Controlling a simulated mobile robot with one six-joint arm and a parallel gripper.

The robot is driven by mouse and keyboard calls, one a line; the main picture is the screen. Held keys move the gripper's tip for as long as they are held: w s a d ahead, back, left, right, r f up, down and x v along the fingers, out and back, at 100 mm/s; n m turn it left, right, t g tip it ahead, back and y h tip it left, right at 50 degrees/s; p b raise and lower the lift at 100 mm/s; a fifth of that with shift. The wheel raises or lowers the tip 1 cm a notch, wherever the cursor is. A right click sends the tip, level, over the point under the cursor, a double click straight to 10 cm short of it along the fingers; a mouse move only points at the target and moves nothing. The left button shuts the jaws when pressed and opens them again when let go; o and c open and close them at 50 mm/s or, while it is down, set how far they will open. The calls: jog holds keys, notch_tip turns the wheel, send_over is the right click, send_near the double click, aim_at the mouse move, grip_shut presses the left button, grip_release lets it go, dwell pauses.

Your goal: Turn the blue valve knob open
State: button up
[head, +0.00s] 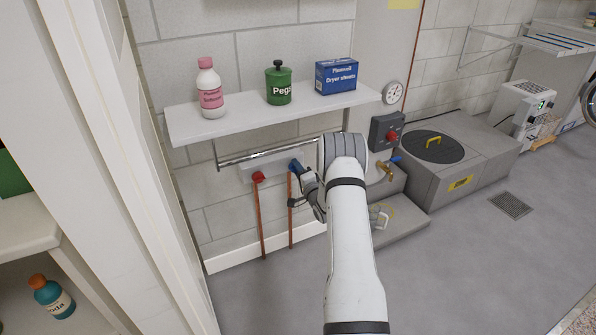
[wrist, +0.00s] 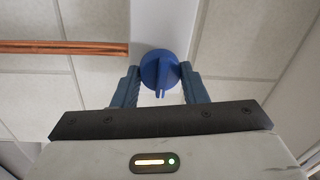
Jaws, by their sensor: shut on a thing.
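The blue valve knob (wrist: 158,68) is round with a raised grip bar and sits on a pale backing on the wall in the wrist view. My gripper (wrist: 160,84) has one finger on each side of the knob and is shut on it. In the head view, the blue knob (head: 295,166) shows partly above a copper pipe, at the right end of a pale wall box. My gripper (head: 301,184) reaches it from the right, and its fingers partly hide the knob. The bar's exact angle is hard to read in the head view.
A red knob (head: 258,177) sits left on the same box, above another copper pipe. A shelf (head: 240,121) above holds a pink bottle (head: 209,88), a green pegs tin (head: 278,84) and a blue dryer-sheets box (head: 336,77). A metal rail (head: 262,154) runs beneath it.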

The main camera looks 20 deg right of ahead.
jog(key=shift+r, duration=0.1)
dwell(0.3)
jog(key=o, duration=1)
jog(key=shift+c, duration=0.2)
jog(key=s+p, duration=0.1)
jog(key=s, duration=0.6)
jog(key=shift+s+d+f+p, duration=0.15)
jog(key=shift+s+f+p, duration=0.25)
